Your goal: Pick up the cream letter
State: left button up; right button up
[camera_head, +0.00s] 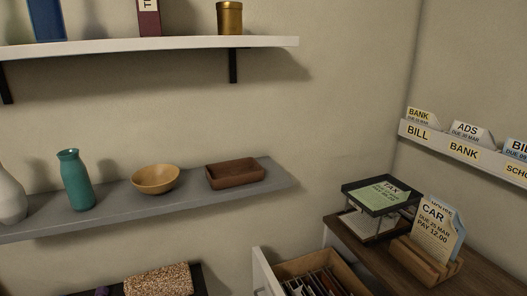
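A cream-coloured letter (434,231) stands in a slotted wooden holder (426,262) on the brown desk at the lower right. Its print reads CAR, DUE 25 MAR, PAY 12.00. It leans slightly, and its lower edge is hidden in the holder. At least one more letter, with a pale blue edge (459,236), stands close behind it and is mostly covered. Neither of my grippers shows in the head view.
A black two-level tray (351,187) with a green TAX paper (383,194) stands left of the holder. An open drawer (262,272) of files is below. A wall rack (436,143) holds several letters at right. Shelves (115,207) with a vase and bowls are at left.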

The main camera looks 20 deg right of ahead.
aim_at(433, 229)
jog(key=z, duration=1.7)
jog(key=j+z, duration=0.1)
jog(key=j, duration=0.7)
jog(key=k+j, duration=0.15)
jog(key=j, duration=0.65)
jog(key=z, duration=0.05)
